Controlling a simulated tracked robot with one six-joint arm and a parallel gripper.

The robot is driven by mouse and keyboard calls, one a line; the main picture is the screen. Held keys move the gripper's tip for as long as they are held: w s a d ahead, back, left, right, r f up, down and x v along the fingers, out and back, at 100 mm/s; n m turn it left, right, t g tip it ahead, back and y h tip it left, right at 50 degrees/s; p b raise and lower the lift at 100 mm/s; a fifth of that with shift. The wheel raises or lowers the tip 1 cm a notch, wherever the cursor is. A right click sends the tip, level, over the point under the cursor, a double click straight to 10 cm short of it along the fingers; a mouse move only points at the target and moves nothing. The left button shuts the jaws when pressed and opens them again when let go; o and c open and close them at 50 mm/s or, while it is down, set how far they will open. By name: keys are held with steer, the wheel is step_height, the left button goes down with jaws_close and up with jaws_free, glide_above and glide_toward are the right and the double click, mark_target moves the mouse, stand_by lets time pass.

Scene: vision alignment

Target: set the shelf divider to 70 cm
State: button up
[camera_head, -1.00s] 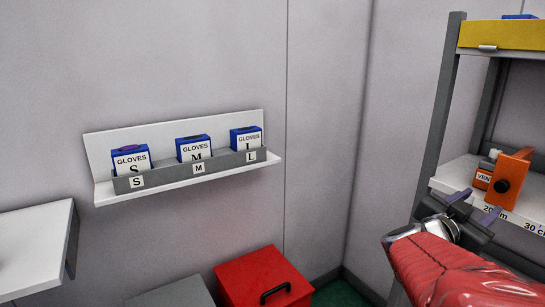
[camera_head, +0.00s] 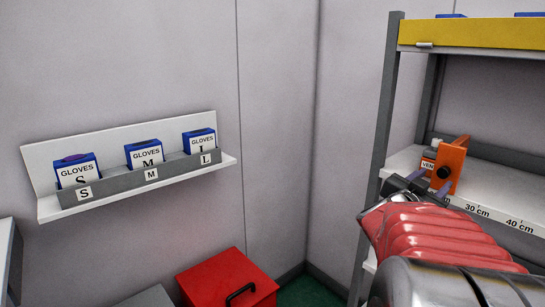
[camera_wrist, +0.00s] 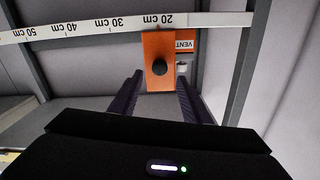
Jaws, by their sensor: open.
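The orange shelf divider (camera_head: 453,160) stands upright at the front edge of the shelf, with a round black knob (camera_head: 443,172) on its face. In the wrist view, which is upside down, the divider (camera_wrist: 150,45) stands by the 20 cm mark of the scale strip (camera_wrist: 95,26). My gripper (camera_head: 428,184) is just in front of the divider. In the wrist view my gripper (camera_wrist: 159,77) is open, one purple finger on each side of the divider and knob. I cannot tell whether the fingers touch either. The 70 cm mark is not in view.
A box marked VENT (camera_wrist: 185,42) sits beside the divider. The shelf (camera_head: 500,185) is clear right of it. A grey upright (camera_head: 383,120) stands left, a yellow beam (camera_head: 470,34) above. Glove boxes (camera_head: 145,155) and a red box (camera_head: 227,278) are at the left.

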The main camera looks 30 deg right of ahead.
mark_target(442, 173)
steer(key=shift+w+d, duration=0.2)
steer(key=shift+d, duration=0.95)
steer(key=shift+w+d, duration=0.15)
steer(key=shift+d, duration=0.95)
steer(key=shift+w+d, duration=0.2)
steer(key=shift+d, duration=0.95)
jaws_close()
